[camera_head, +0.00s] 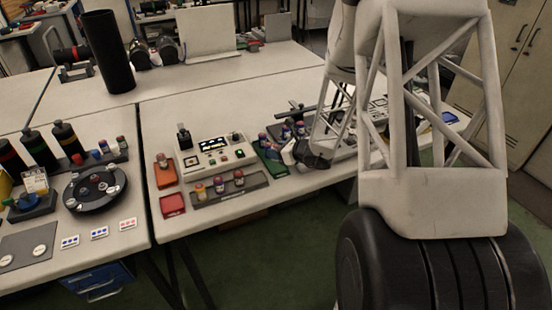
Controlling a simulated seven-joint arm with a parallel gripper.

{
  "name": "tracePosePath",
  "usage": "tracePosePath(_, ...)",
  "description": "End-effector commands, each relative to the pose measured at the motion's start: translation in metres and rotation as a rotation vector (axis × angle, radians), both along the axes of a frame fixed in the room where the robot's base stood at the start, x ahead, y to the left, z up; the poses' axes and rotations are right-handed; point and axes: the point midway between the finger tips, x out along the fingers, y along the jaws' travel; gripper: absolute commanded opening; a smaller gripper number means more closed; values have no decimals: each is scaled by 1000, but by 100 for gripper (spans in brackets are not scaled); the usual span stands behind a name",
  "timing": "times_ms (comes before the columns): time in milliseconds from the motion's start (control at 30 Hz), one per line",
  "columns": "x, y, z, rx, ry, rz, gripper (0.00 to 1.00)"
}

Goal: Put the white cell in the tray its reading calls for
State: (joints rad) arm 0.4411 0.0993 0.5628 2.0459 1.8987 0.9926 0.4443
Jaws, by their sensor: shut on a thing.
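The tester (213,148), a pale box with a lit display, stands near the middle of the table; I cannot read the display. An orange-red tray (164,178) holding a cell is left of it. A green tray (271,161) is right of it, with several dark cells at its back. My gripper (288,154) is low over the green tray's right side, small and partly covered by my arm. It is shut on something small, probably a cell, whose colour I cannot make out. I cannot pick out the white cell for sure.
A grey rack (230,191) with several cells lies in front of the tester. A red box (172,206) is at the table's front edge. A round black carousel (95,189) and dark bottles (68,141) stand on the left table. My arm hides much of the right side.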

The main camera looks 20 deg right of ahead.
Motion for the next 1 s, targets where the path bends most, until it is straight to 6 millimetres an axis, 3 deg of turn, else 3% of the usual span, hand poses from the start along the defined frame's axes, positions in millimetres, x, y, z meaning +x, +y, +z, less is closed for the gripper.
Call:
tracePosePath(167,0,0,-2,0,0,0,6)
tracePosePath(600,0,0,-34,1,1,0,6)
tracePosePath(1000,0,0,-37,0,0,0,6)
